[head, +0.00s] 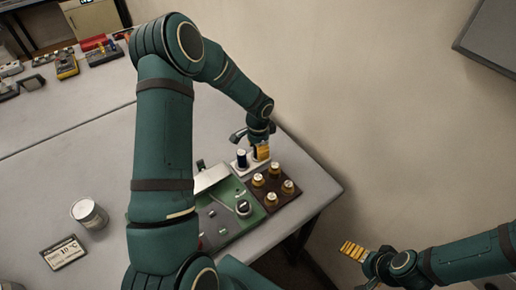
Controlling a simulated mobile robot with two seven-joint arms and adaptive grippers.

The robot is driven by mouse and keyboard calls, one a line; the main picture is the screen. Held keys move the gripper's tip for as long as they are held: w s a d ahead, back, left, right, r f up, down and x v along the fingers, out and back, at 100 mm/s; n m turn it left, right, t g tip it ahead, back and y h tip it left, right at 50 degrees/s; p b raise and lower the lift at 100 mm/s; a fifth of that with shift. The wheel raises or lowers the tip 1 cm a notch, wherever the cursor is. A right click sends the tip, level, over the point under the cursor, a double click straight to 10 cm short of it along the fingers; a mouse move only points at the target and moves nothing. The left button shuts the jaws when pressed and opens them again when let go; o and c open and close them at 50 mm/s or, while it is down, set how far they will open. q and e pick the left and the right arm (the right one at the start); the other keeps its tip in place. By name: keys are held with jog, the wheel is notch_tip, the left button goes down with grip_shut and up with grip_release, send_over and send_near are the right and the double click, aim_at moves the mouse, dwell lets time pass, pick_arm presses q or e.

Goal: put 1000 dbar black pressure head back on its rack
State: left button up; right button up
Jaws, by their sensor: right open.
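A black cylinder with a pale top (242,157), which looks like a black pressure head, stands upright on a small white rack (240,171) near the table's right edge. My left gripper (261,154) points down over the right part of this rack, just right of the black cylinder. Its orange finger pads show, but whether it holds anything between them is too small to tell. The black cylinder's marking cannot be read. My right gripper (353,250) is open, off the table at the lower right, with its orange pads pointing left.
A brown block (292,205) with several brass, white-topped fittings is in front of the rack. A green panel (216,222) with a round knob lies left of it. A white can (89,214) and a display card (63,253) stand at left. Instruments (67,66) lie far back.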

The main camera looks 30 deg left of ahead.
pick_arm(q)
jog(key=shift+r, duration=0.1)
jog(key=shift+r, duration=0.2)
notch_tip(320, 180, up, 12)
jog(key=shift+f, duration=0.15)
dwell(0.4)
dwell(0.5)
